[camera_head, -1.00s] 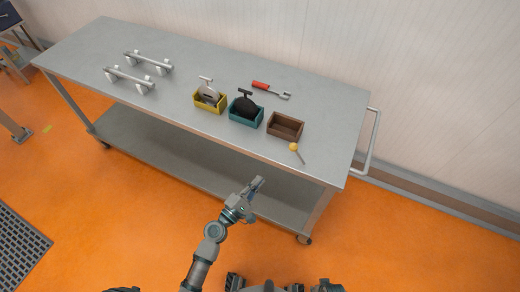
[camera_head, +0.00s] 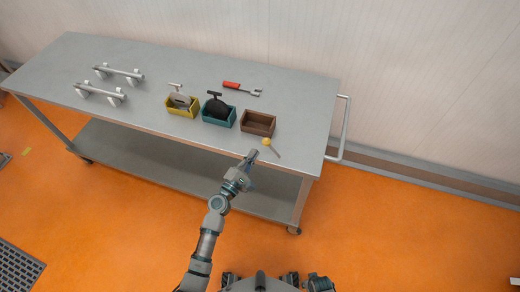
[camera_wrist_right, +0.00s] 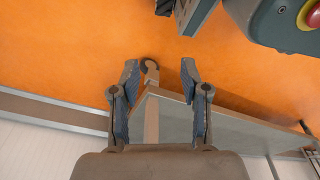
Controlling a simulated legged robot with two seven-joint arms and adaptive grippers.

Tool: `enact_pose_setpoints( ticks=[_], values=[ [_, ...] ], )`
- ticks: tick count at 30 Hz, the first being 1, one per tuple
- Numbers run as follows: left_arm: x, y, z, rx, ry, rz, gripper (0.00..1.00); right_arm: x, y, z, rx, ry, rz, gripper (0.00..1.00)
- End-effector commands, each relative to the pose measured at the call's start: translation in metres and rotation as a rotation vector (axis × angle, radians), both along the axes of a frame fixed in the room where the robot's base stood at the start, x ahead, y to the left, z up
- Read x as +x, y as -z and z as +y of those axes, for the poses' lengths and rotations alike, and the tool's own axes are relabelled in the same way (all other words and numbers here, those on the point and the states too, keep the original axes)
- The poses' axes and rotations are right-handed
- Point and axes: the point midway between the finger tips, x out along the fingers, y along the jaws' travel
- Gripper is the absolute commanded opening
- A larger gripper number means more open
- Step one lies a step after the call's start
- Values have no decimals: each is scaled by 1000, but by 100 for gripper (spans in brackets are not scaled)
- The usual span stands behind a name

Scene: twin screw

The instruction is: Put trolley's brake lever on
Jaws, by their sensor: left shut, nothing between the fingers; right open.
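The grey metal trolley (camera_head: 180,80) stands against the wall. Its near right caster (camera_head: 294,230) shows small at the foot of the leg; a brake lever on it is too small to make out. A dark hooked part (camera_wrist_right: 150,68), probably a caster, shows at the end of a trolley leg in the right wrist view, beyond the fingertips. My left gripper (camera_head: 251,155) is shut and empty, in front of the trolley's front edge in the picture. My right gripper (camera_wrist_right: 160,72) is open and empty in its wrist view; it cannot be made out in the head view.
On the top lie a yellow-knobbed stick (camera_head: 267,142), a red-handled wrench (camera_head: 232,85), yellow (camera_head: 182,113), teal (camera_head: 218,122) and brown (camera_head: 258,131) boxes, and two metal bars. A push handle (camera_head: 344,130) sticks out right. Orange floor is clear at right.

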Motion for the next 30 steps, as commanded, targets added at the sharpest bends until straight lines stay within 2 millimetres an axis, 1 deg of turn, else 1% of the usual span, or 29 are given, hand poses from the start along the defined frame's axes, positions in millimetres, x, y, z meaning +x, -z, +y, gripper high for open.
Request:
enact_pose_setpoints(
  ticks=[1,3,10,15,20,26,28,30],
  values=[
    [3,-7,-3,-4,-1,0,0,-6,4,1,-4,-2,6,45],
    [4,-13,-8,-7,-2,-1,0,-14,11,1,-7,-3,10,45],
    [8,-21,-18,-11,-1,0,0,-30,26,2,-13,-7,17,45],
    [9,-21,-28,-3,-1,1,0,-34,32,-2,-7,-8,18,45],
    [9,-20,-32,1,-2,1,0,-34,33,-4,-1,-7,19,45],
    [9,-22,-30,5,-1,-1,0,-35,32,-4,-8,-7,20,45],
    [9,-23,-29,15,0,-5,0,-38,33,-4,-8,-8,20,45],
    [8,-26,-28,33,0,-11,0,-45,37,-3,-8,-9,26,45]
  ],
)
